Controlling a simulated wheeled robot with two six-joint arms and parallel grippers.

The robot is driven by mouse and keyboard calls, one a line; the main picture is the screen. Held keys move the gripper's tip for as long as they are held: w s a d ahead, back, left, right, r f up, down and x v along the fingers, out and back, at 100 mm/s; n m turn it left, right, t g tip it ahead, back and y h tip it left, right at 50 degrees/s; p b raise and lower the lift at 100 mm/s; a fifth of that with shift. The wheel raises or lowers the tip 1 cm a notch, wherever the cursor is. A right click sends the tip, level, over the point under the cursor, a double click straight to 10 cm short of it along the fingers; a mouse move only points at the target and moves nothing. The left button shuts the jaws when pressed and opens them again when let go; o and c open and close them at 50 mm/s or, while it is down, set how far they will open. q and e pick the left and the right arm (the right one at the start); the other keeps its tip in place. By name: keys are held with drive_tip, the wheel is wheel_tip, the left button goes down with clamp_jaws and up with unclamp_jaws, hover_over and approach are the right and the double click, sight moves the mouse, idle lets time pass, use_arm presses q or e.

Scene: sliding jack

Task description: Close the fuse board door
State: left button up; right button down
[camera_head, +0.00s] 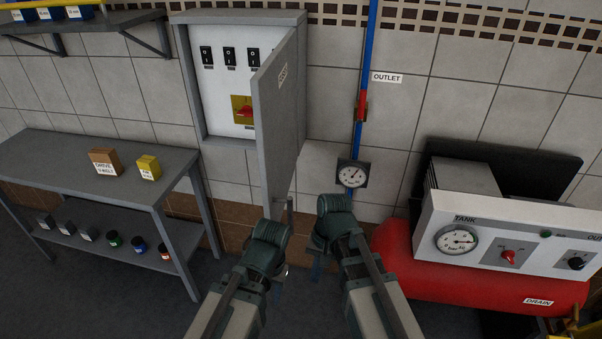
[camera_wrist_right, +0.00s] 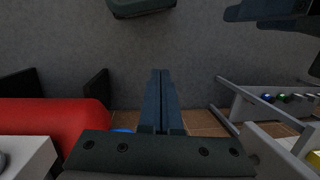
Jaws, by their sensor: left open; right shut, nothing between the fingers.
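The fuse board (camera_head: 224,110) is a grey box on the tiled wall, with several black switches and a red handle on a yellow plate inside. Its grey door (camera_head: 281,120) is hinged on the right and stands part-open, swung out from the wall. A small label is on its visible face. My left gripper (camera_head: 287,243) is open below the door's lower edge; I cannot tell whether it touches the door. My right gripper (camera_head: 317,264) is lower and to the right, apart from the door. In the right wrist view its fingers (camera_wrist_right: 161,78) are shut and empty.
A grey bench (camera_head: 70,165) with boxes and jars stands at left. A blue pipe (camera_head: 368,60) with a red valve handle and a gauge (camera_head: 352,174) runs down the wall. A red tank (camera_head: 400,255) with a control panel (camera_head: 515,235) is at right.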

use_arm(q)
wheel_tip(320, 180, up, 14)
drive_tip(key=p, duration=1.1)
use_arm(e)
drive_tip(key=w+d+r+m+t+y, duration=0.1)
drive_tip(key=w+d+r+m+y, duration=0.3)
drive_tip(key=w+r+m, duration=0.45)
drive_tip(key=w+d+r+m+y, duration=0.35)
drive_tip(key=d+r+m, duration=0.2)
drive_tip(key=r, duration=0.65)
use_arm(q)
wheel_tip(320, 180, down, 7)
drive_tip(key=b, duration=0.7)
use_arm(e)
drive_tip(key=a+r+x, duration=0.2)
drive_tip(key=x, duration=1.2)
drive_tip(key=shift+w, duration=0.3)
